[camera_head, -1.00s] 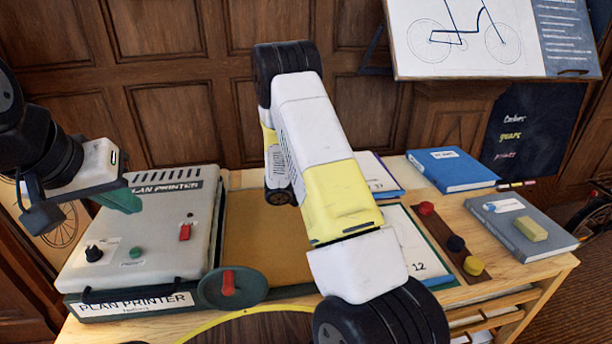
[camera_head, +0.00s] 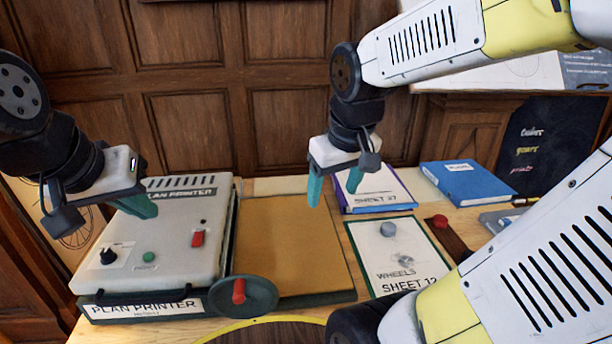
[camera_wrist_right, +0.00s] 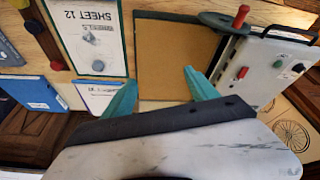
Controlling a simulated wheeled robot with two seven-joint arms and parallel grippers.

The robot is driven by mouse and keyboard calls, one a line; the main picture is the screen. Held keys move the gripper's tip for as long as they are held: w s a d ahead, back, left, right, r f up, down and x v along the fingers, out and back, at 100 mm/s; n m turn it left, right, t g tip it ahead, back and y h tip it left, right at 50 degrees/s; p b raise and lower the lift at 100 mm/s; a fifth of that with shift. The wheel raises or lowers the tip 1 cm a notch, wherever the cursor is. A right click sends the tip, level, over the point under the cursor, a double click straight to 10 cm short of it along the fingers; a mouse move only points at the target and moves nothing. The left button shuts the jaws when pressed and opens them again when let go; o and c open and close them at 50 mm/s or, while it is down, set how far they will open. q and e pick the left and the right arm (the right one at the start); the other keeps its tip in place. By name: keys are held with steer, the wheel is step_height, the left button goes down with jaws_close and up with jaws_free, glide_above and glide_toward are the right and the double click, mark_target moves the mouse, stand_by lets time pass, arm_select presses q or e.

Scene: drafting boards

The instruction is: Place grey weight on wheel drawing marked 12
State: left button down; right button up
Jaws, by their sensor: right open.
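The sheet marked 12 (camera_head: 375,278) lies flat on the desk, white with a green border. It also shows upside down in the right wrist view (camera_wrist_right: 70,12). A grey round weight (camera_head: 388,229) sits near the sheet's far end and shows in the wrist view (camera_wrist_right: 98,65). My right gripper (camera_head: 334,188) is open and empty, above and left of the weight. Its teal fingers frame the wrist view (camera_wrist_right: 160,92). My left gripper (camera_head: 140,206) hangs over the printer; its jaw gap is unclear.
The plan printer (camera_head: 165,245) stands left, beside a brown board (camera_head: 290,245). Sheet 37 (camera_head: 375,190) lies behind sheet 12. A blue book (camera_head: 468,182) and a strip with a red knob (camera_head: 440,221) are to the right. My right arm covers the desk's front right.

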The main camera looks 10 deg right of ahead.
steer(key=s+a+r+m+t+y, duration=0.1)
steer(key=s+a+r+t+y, duration=0.1)
steer(key=s+a+r, duration=0.1)
steer(key=shift+s+a+r+m, duration=0.4)
steer(key=shift+a+r, duration=0.05)
steer(key=shift+r, duration=0.1)
